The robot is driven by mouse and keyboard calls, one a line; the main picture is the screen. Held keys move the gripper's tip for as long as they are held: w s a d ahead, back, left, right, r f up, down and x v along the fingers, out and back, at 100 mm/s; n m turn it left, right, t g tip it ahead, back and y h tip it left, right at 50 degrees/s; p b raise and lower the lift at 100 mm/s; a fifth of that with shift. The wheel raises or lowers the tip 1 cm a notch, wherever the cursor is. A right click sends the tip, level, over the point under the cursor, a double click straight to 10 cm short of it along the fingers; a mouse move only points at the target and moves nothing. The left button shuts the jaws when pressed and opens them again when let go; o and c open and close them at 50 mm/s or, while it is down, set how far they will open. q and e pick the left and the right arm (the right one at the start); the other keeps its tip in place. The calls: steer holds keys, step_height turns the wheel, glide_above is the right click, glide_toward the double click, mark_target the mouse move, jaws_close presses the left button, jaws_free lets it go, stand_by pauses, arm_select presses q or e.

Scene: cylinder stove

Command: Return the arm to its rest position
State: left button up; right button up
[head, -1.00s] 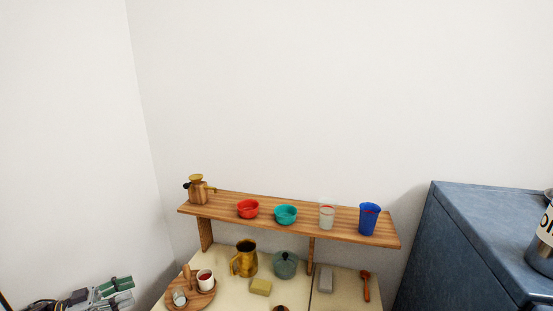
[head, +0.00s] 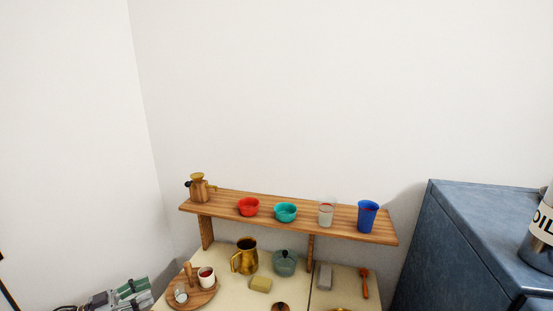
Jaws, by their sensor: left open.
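My left gripper (head: 136,291) shows at the bottom left edge of the head view, grey with green finger parts. It is open, with nothing seen between its fingers. It is left of the counter (head: 232,292) and apart from the round wooden tray (head: 207,299). My right gripper is out of view. The rest of my left arm is mostly cut off by the picture's lower edge.
A wooden shelf (head: 345,229) holds a pot, red bowl (head: 248,207), teal bowl (head: 285,212), glass and blue cup (head: 367,216). Below stand a brass jug (head: 245,256) and green lidded pot (head: 285,263). A blue cabinet (head: 455,240) stands right, bearing an oil can (head: 541,240).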

arm_select(q)
steer(key=d+f+n+t+y, duration=0.25)
steer(key=d+f+y, duration=0.2)
steer(key=d, duration=0.45)
steer(key=d+f+n+t+y, duration=0.1)
steer(key=d+f+n+y, duration=0.3)
steer(key=d, duration=0.5)
steer(key=s+d+r+n+g+y, duration=0.1)
steer(key=s+g+y, duration=0.3)
steer(key=s, duration=0.8)
steer(key=s+d+r+n+g+y, duration=0.15)
steer(key=s+g, duration=0.45)
steer(key=s, duration=0.7)
step_height(320, 180, down, 29)
steer(key=s+g+p, duration=0.2)
steer(key=p, duration=0.1)
steer(key=s+a+f+p, duration=0.1)
steer(key=s+a+f, duration=0.1)
steer(key=s+f, duration=0.7)
steer(key=s+a+f+p, duration=0.2)
steer(key=s+f, duration=0.6)
steer(key=s, duration=0.5)
steer(key=shift+s+a+f+g+y, duration=0.25)
steer(key=shift+a+f+g+y, duration=0.15)
steer(key=shift+g, duration=0.05)
